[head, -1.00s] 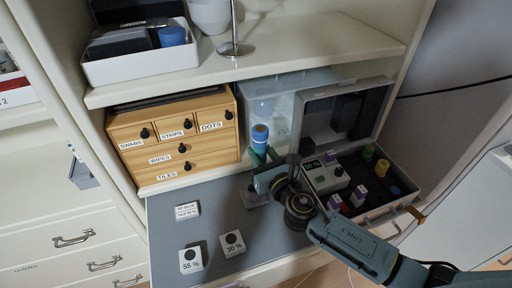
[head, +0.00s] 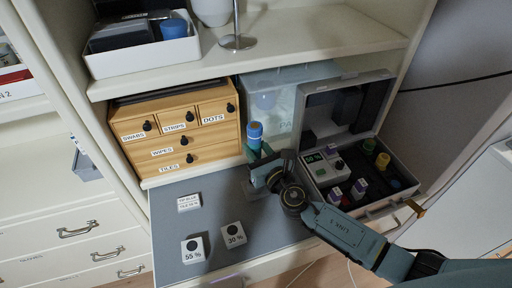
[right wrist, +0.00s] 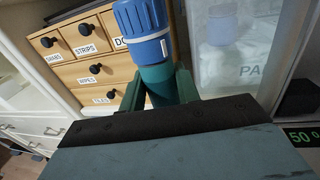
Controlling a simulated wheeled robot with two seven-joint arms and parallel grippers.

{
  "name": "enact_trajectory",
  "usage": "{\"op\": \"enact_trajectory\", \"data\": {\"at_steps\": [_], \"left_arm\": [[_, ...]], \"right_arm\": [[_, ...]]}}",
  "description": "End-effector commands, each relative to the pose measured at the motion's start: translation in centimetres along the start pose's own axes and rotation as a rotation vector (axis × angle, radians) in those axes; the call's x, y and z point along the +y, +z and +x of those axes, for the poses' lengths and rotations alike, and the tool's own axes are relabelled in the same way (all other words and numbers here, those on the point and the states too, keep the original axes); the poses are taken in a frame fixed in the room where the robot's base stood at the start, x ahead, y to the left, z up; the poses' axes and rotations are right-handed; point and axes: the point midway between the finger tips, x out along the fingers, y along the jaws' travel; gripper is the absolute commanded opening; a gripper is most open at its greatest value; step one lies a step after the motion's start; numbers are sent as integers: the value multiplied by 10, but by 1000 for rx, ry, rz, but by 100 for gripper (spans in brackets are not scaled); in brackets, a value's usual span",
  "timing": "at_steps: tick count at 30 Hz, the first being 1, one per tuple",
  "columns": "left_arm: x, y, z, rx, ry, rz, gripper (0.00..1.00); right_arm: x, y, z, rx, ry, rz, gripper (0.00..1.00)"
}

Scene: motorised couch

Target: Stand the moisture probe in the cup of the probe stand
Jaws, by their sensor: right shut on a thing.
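The moisture probe, a teal cylinder with a blue cap (head: 255,133), stands upright in my right gripper (head: 259,151), in front of the wooden drawer box's right side. In the right wrist view its blue cap (right wrist: 142,28) rises above the two green fingers, which are shut on the teal body (right wrist: 158,84). The probe's lower end is hidden by the gripper. My left gripper is not in view.
An open grey case (head: 378,206) with vials and a meter stands right of my gripper. The wooden drawer box (head: 190,135) and a translucent bin (head: 283,84) stand behind. The grey mat (head: 215,210) holds 55 % and 30 % blocks and a label block.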

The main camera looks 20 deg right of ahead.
Motion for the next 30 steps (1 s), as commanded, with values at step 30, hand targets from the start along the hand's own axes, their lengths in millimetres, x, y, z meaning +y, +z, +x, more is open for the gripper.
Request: {"op": "enact_trajectory", "data": {"at_steps": [30], "left_arm": [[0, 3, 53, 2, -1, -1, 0]], "right_arm": [[0, -53, 0, -1, 0, 0, 7]]}}
